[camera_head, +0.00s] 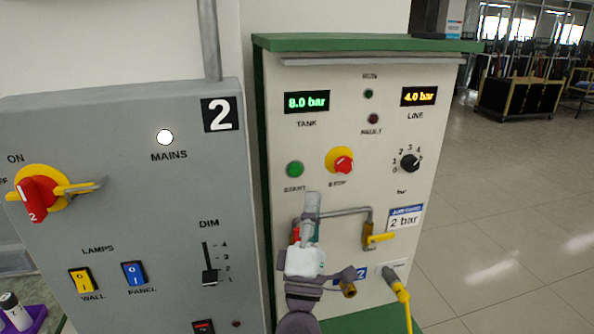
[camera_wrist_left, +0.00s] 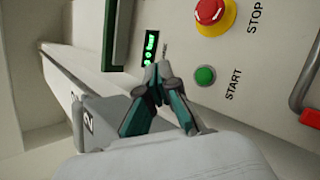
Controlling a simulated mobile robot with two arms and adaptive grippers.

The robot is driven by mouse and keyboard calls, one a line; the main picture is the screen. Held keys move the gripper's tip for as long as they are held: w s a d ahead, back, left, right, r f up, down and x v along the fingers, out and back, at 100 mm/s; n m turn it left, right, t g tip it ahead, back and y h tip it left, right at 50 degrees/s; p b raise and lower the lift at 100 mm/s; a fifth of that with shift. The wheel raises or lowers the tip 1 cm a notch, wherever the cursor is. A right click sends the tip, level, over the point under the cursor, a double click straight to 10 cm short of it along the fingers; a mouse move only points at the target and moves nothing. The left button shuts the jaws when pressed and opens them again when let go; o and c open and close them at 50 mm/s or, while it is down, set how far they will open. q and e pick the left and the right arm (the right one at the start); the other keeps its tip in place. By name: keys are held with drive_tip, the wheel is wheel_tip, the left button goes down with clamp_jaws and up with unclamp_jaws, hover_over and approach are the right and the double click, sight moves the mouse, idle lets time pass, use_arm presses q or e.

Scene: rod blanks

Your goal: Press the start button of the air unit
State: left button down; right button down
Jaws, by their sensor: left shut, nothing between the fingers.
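The air unit (camera_head: 340,140) is a cream panel with a green top. Its green START button (camera_head: 294,169) sits left of the red STOP button (camera_head: 343,162) on its yellow collar. In the left wrist view the START button (camera_wrist_left: 205,76) and the STOP button (camera_wrist_left: 209,12) are both uncovered. My left gripper (camera_head: 312,199) is shut and empty, below and slightly right of the START button in the head view. In the wrist view its fingertips (camera_wrist_left: 160,72) show beside the button, near the green TANK display (camera_wrist_left: 150,48). Contact with the panel cannot be told. My right gripper is out of view.
A pipe with a yellow-handled valve (camera_head: 378,238) and a red handle (camera_head: 295,234) lie by my gripper. A yellow plug (camera_head: 398,287) is lower right. The grey MAINS panel (camera_head: 120,215), with a red-yellow switch (camera_head: 38,196), stands left. Open floor (camera_head: 510,220) lies right.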

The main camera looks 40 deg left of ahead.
sight(296, 170)
use_arm(q)
drive_tip(key=shift+w+a+b, duration=0.35)
drive_tip(key=shift+w+a, duration=1.05)
drive_tip(key=shift+a, duration=0.3)
drive_tip(key=shift+w+a+b, duration=0.3)
drive_tip(key=shift+w+a, duration=1.1)
drive_tip(key=shift+a, duration=0.25)
drive_tip(key=shift+w+a, duration=0.3)
drive_tip(key=shift+w+a, duration=0.2)
drive_tip(key=shift+a, duration=0.1)
drive_tip(key=shift+d, duration=0.1)
drive_tip(key=shift+s+d, duration=0.5)
drive_tip(key=shift+s, duration=0.05)
